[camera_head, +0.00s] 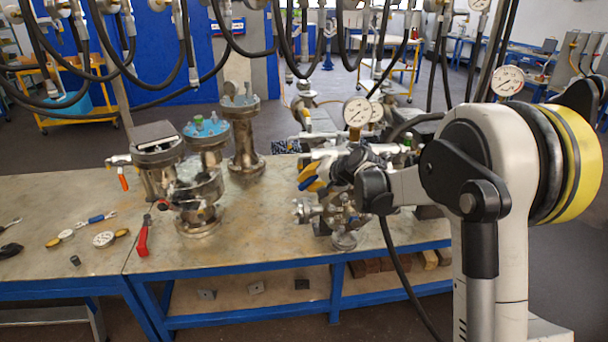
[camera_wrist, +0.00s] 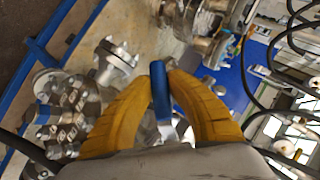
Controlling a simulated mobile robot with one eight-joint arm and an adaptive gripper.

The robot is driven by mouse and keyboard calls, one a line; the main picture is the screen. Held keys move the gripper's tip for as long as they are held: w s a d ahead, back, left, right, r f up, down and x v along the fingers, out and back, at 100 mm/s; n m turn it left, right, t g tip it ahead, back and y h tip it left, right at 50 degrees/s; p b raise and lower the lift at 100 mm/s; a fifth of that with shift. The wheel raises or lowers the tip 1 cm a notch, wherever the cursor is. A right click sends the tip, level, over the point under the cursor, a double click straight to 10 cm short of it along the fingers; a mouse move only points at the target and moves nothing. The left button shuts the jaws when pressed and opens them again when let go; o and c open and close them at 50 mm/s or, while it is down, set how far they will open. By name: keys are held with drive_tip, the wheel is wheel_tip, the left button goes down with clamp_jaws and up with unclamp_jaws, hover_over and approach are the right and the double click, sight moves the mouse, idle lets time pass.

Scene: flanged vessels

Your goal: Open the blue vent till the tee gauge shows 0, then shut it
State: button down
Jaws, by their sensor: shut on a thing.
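The blue vent handle (camera_wrist: 160,92) stands between the two yellow fingers of my gripper (camera_wrist: 163,76) in the wrist view, and the fingers are shut on it. In the head view my gripper (camera_head: 309,179) is at the left side of the metal valve assembly on the table, and a bit of blue shows between its fingers. A white round gauge (camera_head: 357,111) on a brass fitting stands above this assembly, with another gauge partly hidden behind it. Its needle is too small to read. My wrist hides part of the valve body.
Flanged vessels (camera_head: 243,135) stand left of my gripper on the metal table (camera_head: 85,215). A red-handled tool (camera_head: 143,236) and loose small gauges lie at the left. Black hoses (camera_head: 290,45) hang above. The table's front middle is mostly clear.

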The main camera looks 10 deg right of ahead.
drive_tip(key=d+f+n+h, duration=0.2)
drive_tip(key=d+n+h, duration=0.2)
drive_tip(key=d+h, duration=0.2)
drive_tip(key=shift+f+h, duration=0.3)
drive_tip(key=shift+h, duration=0.4)
idle(0.4)
drive_tip(key=c, duration=1.3)
unclamp_jaws()
drive_tip(key=shift+d, duration=0.1)
drive_tip(key=v, duration=1.2)
drive_tip(key=shift+w+r, duration=0.1)
drive_tip(key=shift+w, duration=0.05)
